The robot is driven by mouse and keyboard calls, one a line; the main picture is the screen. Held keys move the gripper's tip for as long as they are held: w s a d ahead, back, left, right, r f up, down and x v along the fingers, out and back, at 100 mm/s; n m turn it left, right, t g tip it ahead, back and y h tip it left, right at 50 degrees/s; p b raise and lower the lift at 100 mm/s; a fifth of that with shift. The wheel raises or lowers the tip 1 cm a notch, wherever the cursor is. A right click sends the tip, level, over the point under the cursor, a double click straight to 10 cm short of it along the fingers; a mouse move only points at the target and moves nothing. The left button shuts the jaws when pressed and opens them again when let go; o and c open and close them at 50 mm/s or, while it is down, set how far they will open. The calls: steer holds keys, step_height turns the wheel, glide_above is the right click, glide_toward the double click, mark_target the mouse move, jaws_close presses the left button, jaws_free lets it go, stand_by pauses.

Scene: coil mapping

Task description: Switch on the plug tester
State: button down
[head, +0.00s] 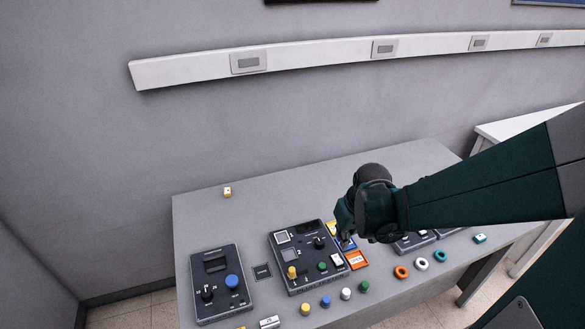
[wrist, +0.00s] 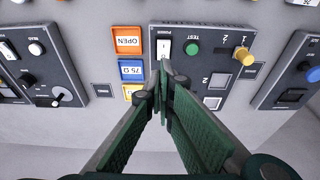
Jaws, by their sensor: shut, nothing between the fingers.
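The dark panel taken to be the plug tester (head: 306,262) stands mid-table in the head view. In the wrist view the same panel (wrist: 207,62) shows a green TEST button (wrist: 192,48), a yellow knob (wrist: 243,56) and square windows. Its white rocker switch (wrist: 164,47), by the word POWER, also shows in the head view (head: 337,260). My gripper (wrist: 165,66) is shut and empty, its tips at the lower edge of the rocker in the wrist view. Whether they touch it, and which way the rocker is set, I cannot tell. My gripper (head: 346,243) partly covers the panel's right side.
An orange OPEN tile (wrist: 128,40) and a blue 75-ohm tile (wrist: 131,71) lie beside the panel. A blue-knobbed device (head: 215,295) stands left in the head view. Coloured caps and rings (head: 401,272) line the front. The table's back left is mostly clear.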

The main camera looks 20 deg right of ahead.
mark_target(340, 259)
steer(key=shift+b+x, duration=0.4)
steer(key=shift+x, duration=1.5)
steer(key=shift+s+f, duration=0.1)
steer(key=shift+f, duration=0.8)
steer(key=shift+s+f+b, duration=0.25)
steer(key=shift+f+b, duration=0.25)
steer(key=shift+f, duration=0.7)
steer(key=shift+f, duration=0.1)
steer(key=shift+s+f+b, duration=0.4)
steer(key=shift+f+b, duration=0.05)
steer(key=shift+b, duration=0.25)
steer(key=shift+w+r, duration=0.1)
steer(key=shift+w, duration=0.1)
steer(key=shift+w, duration=0.6)
